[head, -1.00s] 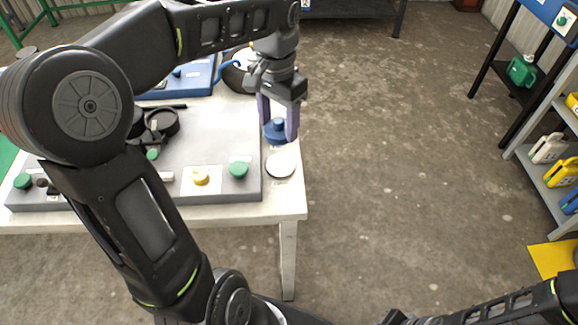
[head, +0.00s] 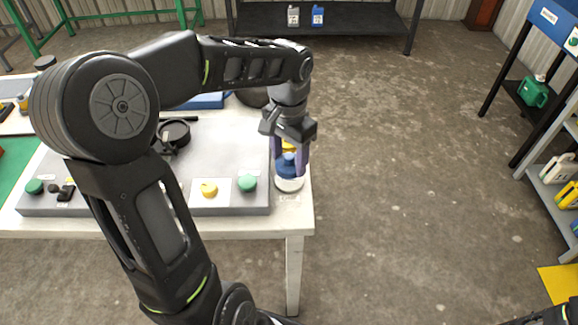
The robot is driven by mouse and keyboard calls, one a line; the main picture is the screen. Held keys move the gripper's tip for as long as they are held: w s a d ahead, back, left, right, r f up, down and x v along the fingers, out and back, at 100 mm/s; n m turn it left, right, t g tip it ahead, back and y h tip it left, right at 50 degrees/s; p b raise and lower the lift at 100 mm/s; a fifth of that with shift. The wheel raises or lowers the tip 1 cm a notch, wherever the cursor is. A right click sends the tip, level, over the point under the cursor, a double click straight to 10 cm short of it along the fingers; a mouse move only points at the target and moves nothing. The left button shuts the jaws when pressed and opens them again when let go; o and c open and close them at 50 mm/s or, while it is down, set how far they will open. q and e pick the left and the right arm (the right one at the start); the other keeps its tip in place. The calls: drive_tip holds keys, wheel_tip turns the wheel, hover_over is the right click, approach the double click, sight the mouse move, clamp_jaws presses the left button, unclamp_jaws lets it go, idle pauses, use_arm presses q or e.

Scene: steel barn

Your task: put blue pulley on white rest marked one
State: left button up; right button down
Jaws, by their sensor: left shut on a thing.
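My left gripper (head: 290,160) points down at the front right corner of the white table and is shut on the blue pulley (head: 287,168). The pulley is partly hidden by the fingers. The white rest (head: 290,185) is a round disc directly below the pulley, and its near rim shows. I cannot tell whether the pulley touches the rest or hovers just above it. A small label lies in front of the rest, too small to read. My right gripper is out of view; only a bit of my right arm shows at the bottom right corner.
A grey board (head: 130,205) with a green knob (head: 248,183) and a yellow knob (head: 209,189) is just left of the rest.

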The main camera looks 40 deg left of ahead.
sight(289, 168)
use_arm(q)
drive_tip(key=shift+f, duration=1.75)
drive_tip(key=shift+f, duration=0.2)
drive_tip(key=o, duration=1.2)
drive_tip(key=shift+o, duration=0.2)
drive_tip(key=shift+r, duration=0.15)
wheel_tip(289, 168, up, 12)
drive_tip(key=shift+r, duration=0.1)
